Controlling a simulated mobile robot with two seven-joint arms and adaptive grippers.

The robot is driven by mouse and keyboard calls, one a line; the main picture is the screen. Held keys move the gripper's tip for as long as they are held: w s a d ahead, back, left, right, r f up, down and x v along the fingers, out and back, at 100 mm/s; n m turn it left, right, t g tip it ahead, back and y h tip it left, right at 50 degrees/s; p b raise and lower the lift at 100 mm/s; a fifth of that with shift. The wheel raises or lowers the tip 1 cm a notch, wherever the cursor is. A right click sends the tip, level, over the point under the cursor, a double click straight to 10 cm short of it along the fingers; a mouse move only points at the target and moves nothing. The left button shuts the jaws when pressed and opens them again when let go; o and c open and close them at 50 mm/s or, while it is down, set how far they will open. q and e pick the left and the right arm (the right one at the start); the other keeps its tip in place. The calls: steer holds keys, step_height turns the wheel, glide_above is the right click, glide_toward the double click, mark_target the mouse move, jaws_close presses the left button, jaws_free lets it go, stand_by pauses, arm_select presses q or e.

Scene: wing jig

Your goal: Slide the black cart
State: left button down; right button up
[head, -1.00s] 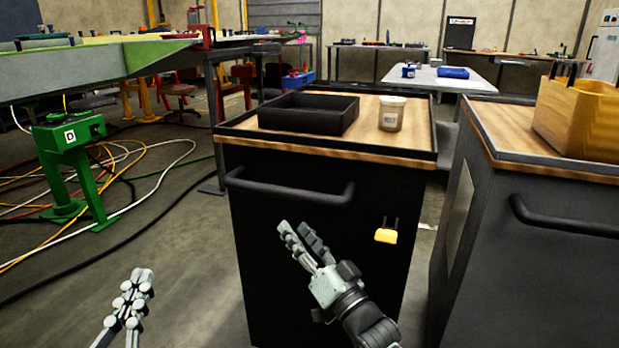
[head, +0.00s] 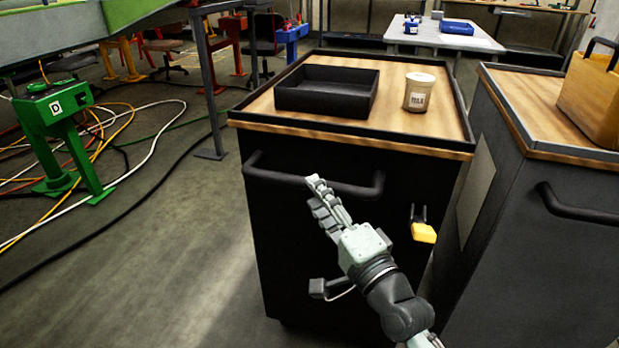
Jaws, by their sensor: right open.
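The black cart (head: 345,240) stands in the middle of the head view, with a wooden top and a black bar handle (head: 350,187) across its near face. On its top are a black open tray (head: 327,91) and a labelled tub (head: 419,92). My left gripper is out of view.
A second dark cart (head: 540,230) with a handle and a wooden box (head: 590,97) stands close on the right. Cables (head: 140,165) and a green stand (head: 62,130) lie left.

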steer(key=shift+x, duration=2.35)
steer(key=shift+c, duration=0.4)
jaws_close()
